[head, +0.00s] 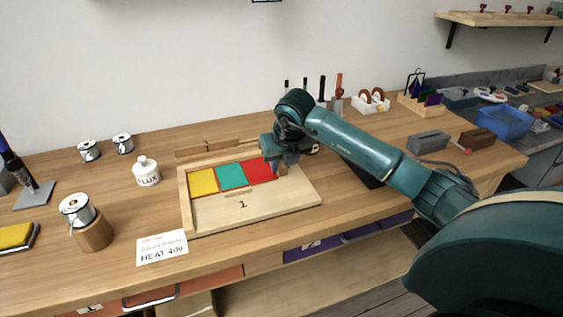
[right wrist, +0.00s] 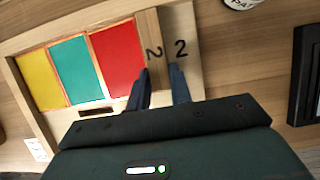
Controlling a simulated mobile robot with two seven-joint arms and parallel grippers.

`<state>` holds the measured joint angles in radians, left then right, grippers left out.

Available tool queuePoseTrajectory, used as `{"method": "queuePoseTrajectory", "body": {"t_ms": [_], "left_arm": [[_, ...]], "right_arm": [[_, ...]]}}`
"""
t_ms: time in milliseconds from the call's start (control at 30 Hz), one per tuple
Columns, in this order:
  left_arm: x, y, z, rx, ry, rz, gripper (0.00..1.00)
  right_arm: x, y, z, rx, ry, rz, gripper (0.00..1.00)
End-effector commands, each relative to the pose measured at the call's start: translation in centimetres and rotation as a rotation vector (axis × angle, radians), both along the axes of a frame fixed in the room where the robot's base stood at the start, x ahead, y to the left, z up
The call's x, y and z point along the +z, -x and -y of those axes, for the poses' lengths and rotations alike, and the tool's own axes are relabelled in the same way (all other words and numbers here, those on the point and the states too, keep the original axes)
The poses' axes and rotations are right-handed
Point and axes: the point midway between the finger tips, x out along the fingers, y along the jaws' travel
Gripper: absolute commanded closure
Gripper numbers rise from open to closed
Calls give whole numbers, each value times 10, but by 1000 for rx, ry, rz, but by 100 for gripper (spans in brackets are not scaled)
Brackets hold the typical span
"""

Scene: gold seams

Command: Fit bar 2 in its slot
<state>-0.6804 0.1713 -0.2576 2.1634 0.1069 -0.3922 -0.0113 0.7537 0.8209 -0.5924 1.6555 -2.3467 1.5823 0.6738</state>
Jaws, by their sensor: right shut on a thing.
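My right gripper (head: 274,166) is over the right end of the panels in the light wooden tray (head: 290,203). In the right wrist view my right gripper (right wrist: 162,88) is shut on bar 2 (right wrist: 152,28), a brown wooden strip marked 2. The bar lies alongside the red panel (right wrist: 117,60), between it and the tray's pale side marked 2 (right wrist: 181,30). Whether it is down in its slot or just above it I cannot tell. In the head view the gripper hides most of the bar. My left gripper is not in view.
Yellow (head: 203,182) and teal (head: 230,176) panels sit beside the red one. A bar marked 1 (head: 207,147) lies behind the tray. A white LUX jar (head: 146,172), a HEAT 409 card (head: 162,248) and a dark object (head: 362,171) are near the tray.

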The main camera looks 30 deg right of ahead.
Motion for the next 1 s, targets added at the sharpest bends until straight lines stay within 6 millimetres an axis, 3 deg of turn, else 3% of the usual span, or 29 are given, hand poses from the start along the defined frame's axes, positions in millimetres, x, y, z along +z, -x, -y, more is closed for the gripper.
{"method": "queuePoseTrajectory", "body": {"t_ms": [467, 500, 800, 1000], "left_arm": [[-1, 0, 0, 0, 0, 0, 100], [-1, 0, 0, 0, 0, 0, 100], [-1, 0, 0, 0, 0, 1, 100], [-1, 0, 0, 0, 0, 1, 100]], "right_arm": [[-1, 1, 0, 0, 0, -3, 100], [-1, 1, 0, 0, 0, -3, 78], [-1, 1, 0, 1, 0, -3, 54], [-2, 1, 0, 1, 0, -3, 49]]}}
